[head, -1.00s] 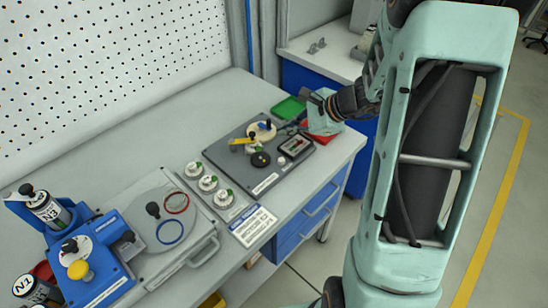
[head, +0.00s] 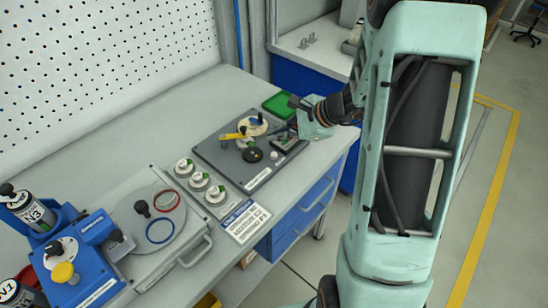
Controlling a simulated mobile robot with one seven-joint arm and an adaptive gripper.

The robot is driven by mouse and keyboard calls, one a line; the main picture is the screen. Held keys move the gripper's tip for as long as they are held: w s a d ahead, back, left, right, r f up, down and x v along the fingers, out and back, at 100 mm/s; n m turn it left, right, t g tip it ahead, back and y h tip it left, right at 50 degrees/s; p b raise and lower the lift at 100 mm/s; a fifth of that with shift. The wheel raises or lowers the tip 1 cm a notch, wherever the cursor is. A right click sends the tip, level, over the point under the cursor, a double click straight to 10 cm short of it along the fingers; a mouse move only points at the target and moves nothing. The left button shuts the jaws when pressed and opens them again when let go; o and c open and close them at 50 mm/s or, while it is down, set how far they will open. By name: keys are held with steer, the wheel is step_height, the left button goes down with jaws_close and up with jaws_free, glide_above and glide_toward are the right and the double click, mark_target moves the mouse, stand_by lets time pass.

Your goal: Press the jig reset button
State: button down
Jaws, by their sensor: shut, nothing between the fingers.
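The jig is a dark grey plate (head: 218,157) on the workbench. It carries a yellow lever (head: 232,136), a cream disc (head: 254,124), a black round knob (head: 252,155), a small pale round part (head: 273,156) and a small framed unit (head: 286,140). I cannot tell which part is the reset button. My gripper (head: 297,103) is shut and empty, at the jig's far right corner. It points left and appears above the bench. My gripper and wrist hide part of that corner.
A green tray (head: 279,104) lies behind the jig. A grey lidded fixture (head: 185,238) and a blue fixture (head: 95,262) stand further left. The bench's back strip is clear.

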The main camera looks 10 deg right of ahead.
mark_target(276, 155)
steer(key=shift+f+b, duration=1.6)
steer(key=shift+f, duration=0.6)
steer(key=shift+f, duration=0.1)
steer(key=shift+f+b, duration=0.3)
steer(key=shift+b, duration=0.3)
steer(key=shift+f+b, duration=0.55)
steer(key=shift+b, duration=0.1)
steer(key=shift+r, duration=0.15)
steer(key=shift+r+p, duration=0.6)
steer(key=shift+r, duration=0.25)
steer(key=shift+r+p, duration=1.8)
steer(key=shift+r, duration=0.8)
